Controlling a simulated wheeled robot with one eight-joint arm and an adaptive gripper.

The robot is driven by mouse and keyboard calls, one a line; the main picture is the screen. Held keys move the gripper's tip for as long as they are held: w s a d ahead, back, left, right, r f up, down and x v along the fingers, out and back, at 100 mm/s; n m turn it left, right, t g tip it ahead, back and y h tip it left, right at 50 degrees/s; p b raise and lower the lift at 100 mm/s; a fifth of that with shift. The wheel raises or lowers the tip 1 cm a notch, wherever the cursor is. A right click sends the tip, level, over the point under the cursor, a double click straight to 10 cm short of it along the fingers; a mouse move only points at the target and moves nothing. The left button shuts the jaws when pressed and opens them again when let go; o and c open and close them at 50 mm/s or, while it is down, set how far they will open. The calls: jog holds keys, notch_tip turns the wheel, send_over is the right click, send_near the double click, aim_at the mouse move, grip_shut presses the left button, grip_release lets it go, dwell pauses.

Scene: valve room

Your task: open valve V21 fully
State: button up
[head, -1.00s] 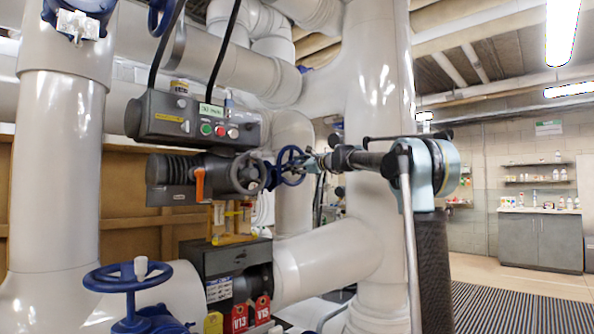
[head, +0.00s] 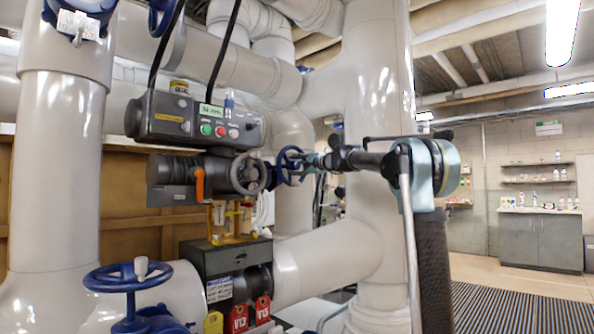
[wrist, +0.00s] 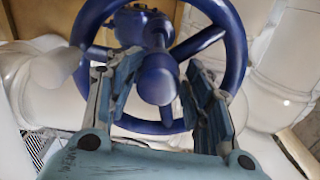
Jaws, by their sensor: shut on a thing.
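A blue handwheel (head: 281,165) stands mid-picture in the head view, seen nearly edge-on. In the wrist view its rim (wrist: 238,50), spokes and round hub fill the upper middle. My gripper (head: 308,162) reaches it from the right. In the wrist view the two fingers of my gripper (wrist: 160,72) lie either side of the hub, inside the rim, and it is shut on the handwheel. The exact contact is hard to see. I cannot read a V21 tag on this wheel.
A grey actuator (head: 185,172) with a grey handwheel (head: 245,174) and an orange lever (head: 199,185) is just left. A control box (head: 178,119) hangs above. Another blue handwheel (head: 100,280) is at lower left. Red tags (head: 240,318) hang below. Thick white pipes (head: 375,90) stand close.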

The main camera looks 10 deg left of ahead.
jog(key=n, duration=0.6)
jog(key=shift+w+r, duration=0.1)
jog(key=shift+w, duration=0.05)
jog(key=n, duration=0.7)
jog(key=shift+n, duration=0.4)
jog(key=n, duration=0.6)
jog(key=shift+w, duration=0.1)
jog(key=o, duration=0.9)
jog(key=shift+a, duration=0.15)
